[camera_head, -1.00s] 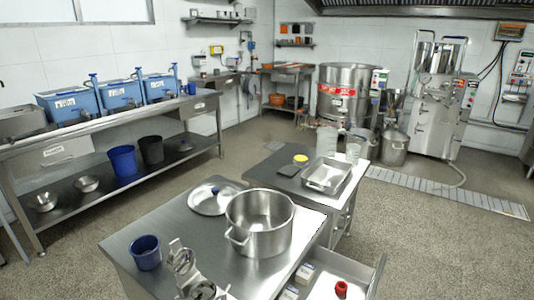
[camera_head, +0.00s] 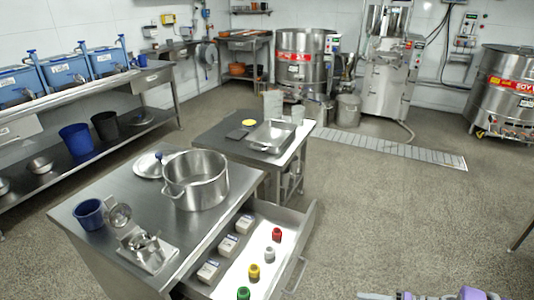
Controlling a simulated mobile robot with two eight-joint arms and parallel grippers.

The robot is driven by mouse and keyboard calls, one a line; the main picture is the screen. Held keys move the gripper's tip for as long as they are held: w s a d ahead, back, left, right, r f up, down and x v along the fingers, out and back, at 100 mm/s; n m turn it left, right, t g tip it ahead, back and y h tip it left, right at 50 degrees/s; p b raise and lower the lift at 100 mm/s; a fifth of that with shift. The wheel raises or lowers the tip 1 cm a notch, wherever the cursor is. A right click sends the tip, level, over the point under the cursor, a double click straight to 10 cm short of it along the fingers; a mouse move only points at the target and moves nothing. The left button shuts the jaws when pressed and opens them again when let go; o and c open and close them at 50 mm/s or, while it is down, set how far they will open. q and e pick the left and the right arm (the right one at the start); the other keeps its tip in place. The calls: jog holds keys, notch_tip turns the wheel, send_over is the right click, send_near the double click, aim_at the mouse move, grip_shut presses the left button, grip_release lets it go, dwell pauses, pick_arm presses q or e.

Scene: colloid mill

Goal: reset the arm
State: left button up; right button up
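A purple and grey part of my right arm (camera_head: 440,295) shows at the bottom right edge, cut off by the frame. It is over the floor, right of the open drawer (camera_head: 289,243), and touches nothing visible. I cannot make out its fingertips or whether that gripper is open or shut. My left arm and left gripper are not in view.
The near steel table (camera_head: 105,180) carries a pot (camera_head: 197,180), a lid (camera_head: 150,166), a blue cup (camera_head: 89,213) and a metal device (camera_head: 147,250). Its open drawer holds boxes and coloured-capped items, jutting right. A second table (camera_head: 215,138) stands behind. Floor on the right is clear.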

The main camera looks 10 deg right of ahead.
jog(key=a+r+n+g+h, duration=0.1)
jog(key=a+r+g+h, duration=0.1)
jog(key=a, duration=0.6)
jog(key=a+r+n+g+h, duration=0.1)
jog(key=a+r+g+h, duration=0.15)
jog(key=a, duration=0.55)
jog(key=s+a+r+n+h, duration=0.2)
jog(key=s+a+n+h, duration=0.1)
jog(key=s, duration=0.4)
jog(key=s+a+r+n+h, duration=0.2)
jog(key=s+a+n+h, duration=0.15)
jog(key=s, duration=0.35)
pick_arm(q)
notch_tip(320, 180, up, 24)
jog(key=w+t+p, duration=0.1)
jog(key=p, duration=2)
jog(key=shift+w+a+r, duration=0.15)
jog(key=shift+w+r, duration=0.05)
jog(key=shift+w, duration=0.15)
pick_arm(e)
notch_tip(320, 180, up, 24)
jog(key=w+t, duration=0.1)
